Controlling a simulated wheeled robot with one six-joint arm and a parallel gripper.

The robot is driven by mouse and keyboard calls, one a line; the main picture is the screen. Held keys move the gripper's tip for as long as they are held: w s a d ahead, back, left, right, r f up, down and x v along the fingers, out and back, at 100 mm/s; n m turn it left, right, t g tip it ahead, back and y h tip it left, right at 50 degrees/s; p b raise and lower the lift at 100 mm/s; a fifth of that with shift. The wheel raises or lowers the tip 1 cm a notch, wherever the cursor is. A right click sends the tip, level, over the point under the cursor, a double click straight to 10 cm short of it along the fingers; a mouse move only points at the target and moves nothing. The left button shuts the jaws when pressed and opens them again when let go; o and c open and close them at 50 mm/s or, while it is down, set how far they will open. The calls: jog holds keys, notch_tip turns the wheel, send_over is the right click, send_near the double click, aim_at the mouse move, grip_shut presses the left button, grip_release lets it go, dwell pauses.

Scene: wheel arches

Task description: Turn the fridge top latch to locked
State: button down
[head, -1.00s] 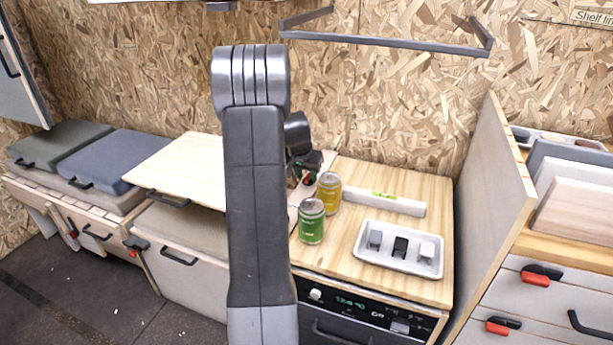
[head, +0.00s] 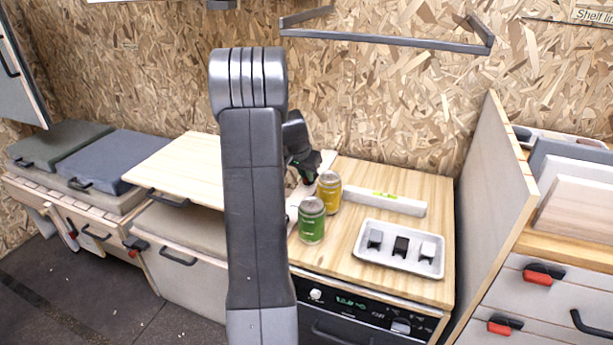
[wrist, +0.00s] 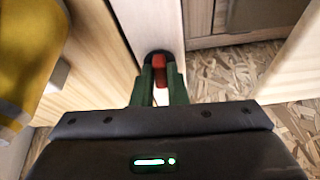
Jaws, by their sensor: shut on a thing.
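A latch with a red handle (wrist: 159,72) on a dark round base (wrist: 153,57) shows in the wrist view, on a pale narrow panel (wrist: 150,24). My gripper (wrist: 162,84) has its green fingers on both sides of the red handle and is shut on it. The handle points roughly along the fingers, and its lower part is hidden between them. In the head view my gripper (head: 307,178) is partly hidden behind my arm, left of the yellow can, and the latch cannot be made out there.
A yellow can (head: 328,192) and a green can (head: 312,220) stand on the wooden counter (head: 350,271) close to my gripper. A white tray (head: 369,256) with small blocks lies to the right. A tall panel (head: 497,190) bounds the counter's right side.

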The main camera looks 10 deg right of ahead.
jog(key=m, duration=0.1)
jog(key=m+h+b, duration=0.1)
jog(key=m, duration=0.1)
jog(key=shift+w+a+f+g, duration=0.1)
jog(key=shift+w+a+g, duration=0.1)
jog(key=shift+g, duration=0.2)
jog(key=m, duration=0.1)
jog(key=m+g, duration=0.1)
jog(key=m, duration=0.3)
jog(key=shift+w+g+h, duration=0.25)
jog(key=shift+g+h, duration=0.15)
jog(key=m, duration=0.1)
jog(key=m+g+p, duration=0.1)
jog(key=m, duration=0.1)
jog(key=m+g+p, duration=0.1)
jog(key=m, duration=0.1)
jog(key=shift+w+r, duration=0.25)
jog(key=shift+w, duration=0.05)
jog(key=shift+w+d+f+m+g+y+p, duration=0.1)
jog(key=shift+m+g+y+p, duration=0.3)
jog(key=shift+m, duration=0.55)
jog(key=shift+w+m+g+y+p, duration=0.1)
jog(key=shift+m+g+p, duration=0.1)
jog(key=shift+m+p, duration=0.55)
jog(key=shift+m, duration=0.3)
jog(key=c, duration=1.4)
grip_release()
jog(key=shift+c, duration=0.2)
